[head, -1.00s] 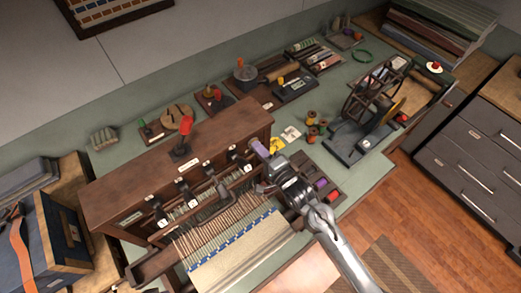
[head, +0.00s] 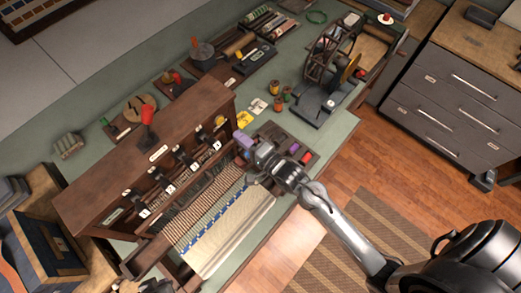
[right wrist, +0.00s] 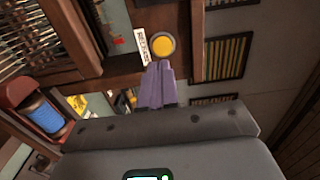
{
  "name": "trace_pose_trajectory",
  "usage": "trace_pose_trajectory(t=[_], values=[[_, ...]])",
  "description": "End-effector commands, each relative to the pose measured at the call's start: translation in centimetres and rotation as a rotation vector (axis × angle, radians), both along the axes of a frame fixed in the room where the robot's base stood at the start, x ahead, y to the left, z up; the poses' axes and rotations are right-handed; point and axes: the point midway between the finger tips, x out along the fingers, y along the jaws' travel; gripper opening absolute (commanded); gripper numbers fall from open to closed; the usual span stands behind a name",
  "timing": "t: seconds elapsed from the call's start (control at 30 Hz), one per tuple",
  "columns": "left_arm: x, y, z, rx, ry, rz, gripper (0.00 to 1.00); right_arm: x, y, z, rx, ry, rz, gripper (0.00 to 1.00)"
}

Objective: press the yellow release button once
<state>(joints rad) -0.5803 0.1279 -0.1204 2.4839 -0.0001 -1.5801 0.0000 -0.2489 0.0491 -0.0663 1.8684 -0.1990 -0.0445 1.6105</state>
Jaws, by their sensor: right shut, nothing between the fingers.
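The yellow release button (right wrist: 163,46) is a round disc in a dark ring on a brown wooden part in the right wrist view. A white label reading RELEASE (right wrist: 142,47) is beside it on the left. My right gripper (right wrist: 157,68) has purple fingers, shut and empty. Their tips appear just below the button in the picture; I cannot tell whether they touch it. In the head view my right gripper (head: 241,137) is at the right end of the wooden loom (head: 150,155), where I cannot make out the button. My left gripper is not in view.
A compartment tray with coloured spools (head: 294,147) lies close to my right gripper. Yellow paper (head: 243,118) lies behind it. A dark wheel device (head: 325,65) stands farther right on the green table. Open floor (head: 345,165) is at the right.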

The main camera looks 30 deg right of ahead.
Motion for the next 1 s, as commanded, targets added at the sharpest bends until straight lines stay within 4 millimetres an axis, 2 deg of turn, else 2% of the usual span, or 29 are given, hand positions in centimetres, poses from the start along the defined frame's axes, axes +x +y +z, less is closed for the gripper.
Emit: trace_pose_trajectory(t=[0.03,0.2,0.4,0.6,1.0], values=[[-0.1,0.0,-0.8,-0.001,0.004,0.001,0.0,-1.1,-0.3,-0.4,0.0,0.001,0.0,0.0],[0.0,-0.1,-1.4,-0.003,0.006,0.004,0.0,-4.0,-1.1,-0.3,-0.002,0.0,0.001,0.0],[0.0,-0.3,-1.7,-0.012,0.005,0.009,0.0,-6.0,-1.7,-0.1,0.0,0.0,0.001,0.0],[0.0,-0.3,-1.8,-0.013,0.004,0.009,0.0,-6.7,-1.9,0.0,0.001,-0.002,0.001,0.0],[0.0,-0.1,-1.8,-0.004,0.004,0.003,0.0,-6.7,-1.9,0.0,0.0,-0.002,0.001,0.0]])
